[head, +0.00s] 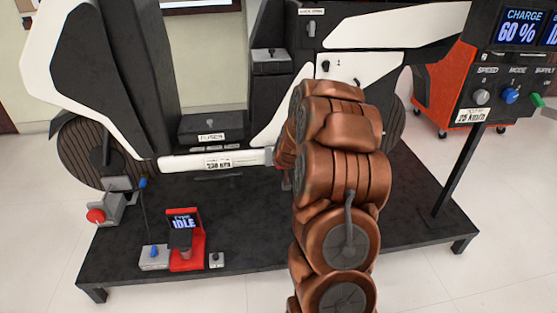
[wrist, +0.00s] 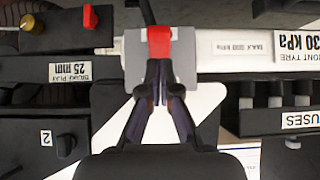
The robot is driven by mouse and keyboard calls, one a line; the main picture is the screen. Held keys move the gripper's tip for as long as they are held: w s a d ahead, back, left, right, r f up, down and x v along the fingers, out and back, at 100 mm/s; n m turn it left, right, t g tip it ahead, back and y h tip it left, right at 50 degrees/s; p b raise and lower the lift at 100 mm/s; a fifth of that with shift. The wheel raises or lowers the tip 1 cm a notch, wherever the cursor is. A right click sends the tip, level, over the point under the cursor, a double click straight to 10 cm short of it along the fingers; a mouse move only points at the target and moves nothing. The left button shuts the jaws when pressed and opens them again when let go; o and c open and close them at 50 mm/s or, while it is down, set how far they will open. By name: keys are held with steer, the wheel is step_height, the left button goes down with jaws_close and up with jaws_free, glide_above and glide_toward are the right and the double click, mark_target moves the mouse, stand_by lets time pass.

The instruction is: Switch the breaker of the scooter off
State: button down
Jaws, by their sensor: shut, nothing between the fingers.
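In the wrist view, a grey block (wrist: 184,57) with a red lever (wrist: 158,42) sits at the end of a white bar (wrist: 240,53); it looks like the breaker, but no label on it shows. My gripper (wrist: 160,68) is shut and empty. Its fingertips meet at the lower edge of the red lever in the picture; I cannot tell whether they touch it. The scooter's white body panel (head: 50,55) stands on a dark platform (head: 130,262).
A fuse box (head: 210,130) stands behind the bar. A red stand with a screen (head: 186,240) and small switch boxes (head: 154,258) are at the front left. A charge panel (head: 515,70) is at the right. In the wrist view, a brass knob (wrist: 28,22) lies at the upper left.

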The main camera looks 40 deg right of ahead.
steer(key=shift+r+p, duration=0.4)
steer(key=shift+r, duration=0.3)
steer(key=s+a+f+p+v, duration=0.1)
steer(key=p+v, duration=0.3)
steer(key=v, duration=0.9)
steer(key=shift+f+p, duration=0.3)
steer(key=shift+r, duration=0.1)
